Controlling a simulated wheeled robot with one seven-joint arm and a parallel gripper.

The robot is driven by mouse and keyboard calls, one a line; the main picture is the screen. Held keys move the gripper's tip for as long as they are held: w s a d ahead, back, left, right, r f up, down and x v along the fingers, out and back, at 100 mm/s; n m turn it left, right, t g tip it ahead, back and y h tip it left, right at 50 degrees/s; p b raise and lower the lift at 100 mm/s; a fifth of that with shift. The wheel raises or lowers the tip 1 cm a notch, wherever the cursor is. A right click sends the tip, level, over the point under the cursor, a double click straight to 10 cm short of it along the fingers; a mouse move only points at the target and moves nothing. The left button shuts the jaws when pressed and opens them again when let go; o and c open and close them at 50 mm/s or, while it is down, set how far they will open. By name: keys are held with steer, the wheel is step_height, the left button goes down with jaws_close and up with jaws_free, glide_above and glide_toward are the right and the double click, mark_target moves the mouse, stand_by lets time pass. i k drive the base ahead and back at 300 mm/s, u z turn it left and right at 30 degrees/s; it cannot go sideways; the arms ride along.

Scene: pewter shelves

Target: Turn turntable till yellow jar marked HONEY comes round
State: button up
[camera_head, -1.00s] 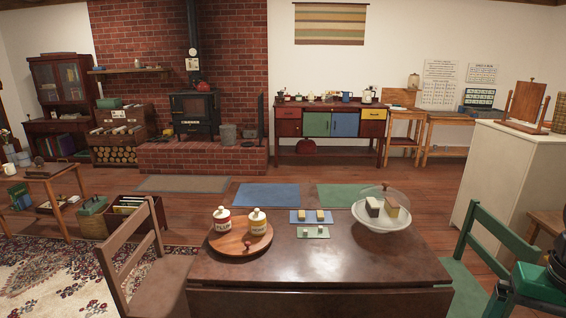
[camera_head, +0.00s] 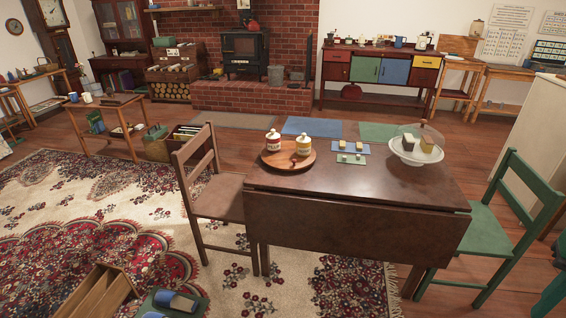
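A round wooden turntable (camera_head: 287,164) sits on the far left part of the dark drop-leaf table (camera_head: 345,183). A small knob shows on the near part of the turntable. My gripper is not in view.
A glass-domed stand (camera_head: 416,147) is at the table's right, with small blocks on mats (camera_head: 351,147) between. A brown chair (camera_head: 212,190) stands left and a green chair (camera_head: 499,215) right. A wooden tray (camera_head: 97,292) is on the patterned rug.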

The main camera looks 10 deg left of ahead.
mark_target(285, 160)
steer(key=z, duration=0.05)
steer(key=k, duration=1.1)
steer(key=z, duration=1)
steer(key=i, duration=1.55)
steer(key=u, duration=1.95)
